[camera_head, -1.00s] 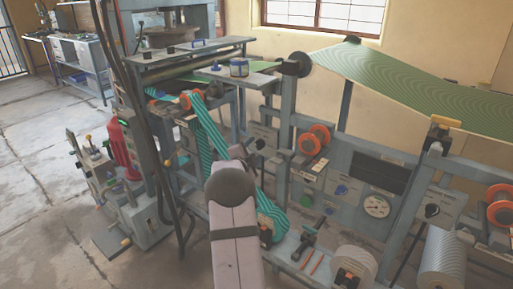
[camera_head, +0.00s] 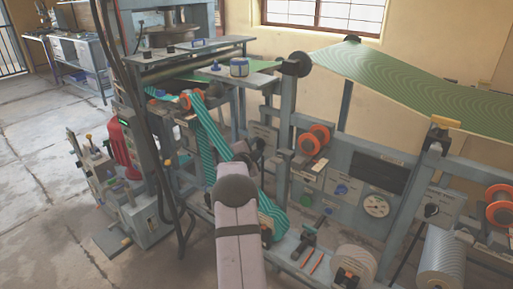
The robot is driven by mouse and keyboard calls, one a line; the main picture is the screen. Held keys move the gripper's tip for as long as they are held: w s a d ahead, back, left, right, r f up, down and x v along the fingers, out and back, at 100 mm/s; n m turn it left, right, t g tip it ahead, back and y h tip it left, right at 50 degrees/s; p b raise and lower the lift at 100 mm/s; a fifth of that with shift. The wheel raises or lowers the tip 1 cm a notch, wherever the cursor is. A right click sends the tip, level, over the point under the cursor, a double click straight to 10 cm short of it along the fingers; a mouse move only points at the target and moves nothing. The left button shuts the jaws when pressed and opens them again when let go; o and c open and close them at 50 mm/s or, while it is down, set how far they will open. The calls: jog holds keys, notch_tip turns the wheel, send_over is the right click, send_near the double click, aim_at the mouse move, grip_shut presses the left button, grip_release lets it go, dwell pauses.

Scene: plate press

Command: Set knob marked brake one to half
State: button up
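Several knobs show on the machine's panels, but their labels are too small to read, so I cannot tell which one is marked brake one. A black knob (camera_head: 431,210) sits on a grey panel at the right. A blue knob (camera_head: 341,190) sits on a panel near the middle, left of a round white gauge (camera_head: 376,206). My arm reaches up from the bottom centre toward the panels left of the middle. Its far end merges with dark parts there. My gripper's fingers cannot be made out, and the arm hides what lies behind it.
Orange reels (camera_head: 314,139) and a green patterned web (camera_head: 420,90) lie beyond and right of my arm. A teal striped band (camera_head: 208,133) runs down close to its left. White rolls (camera_head: 354,266) stand at the lower right. Dark hanging cables (camera_head: 160,170) are at the left.

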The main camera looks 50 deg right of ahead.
jog(key=shift+f+b, duration=0.25)
jog(key=shift+b, duration=0.5)
jog(key=shift+c, duration=0.3)
jog(key=shift+m+b, duration=0.3)
jog(key=shift+b, duration=0.25)
jog(key=m+h+b, duration=0.1)
jog(key=m+b, duration=0.2)
jog(key=b, duration=0.5)
jog(key=m+t+h+b, duration=0.1)
jog(key=m+b, duration=0.2)
jog(key=b, duration=0.6)
jog(key=m+h+b, duration=0.2)
jog(key=m+b, duration=0.2)
jog(key=b, duration=0.4)
jog(key=shift+f, duration=0.4)
jog(key=shift+r+t+b, duration=0.1)
jog(key=shift+t+b, duration=0.2)
jog(key=shift+b, duration=0.25)
jog(key=shift+r+m, duration=0.1)
jog(key=shift+m, duration=0.3)
jog(key=o, duration=1)
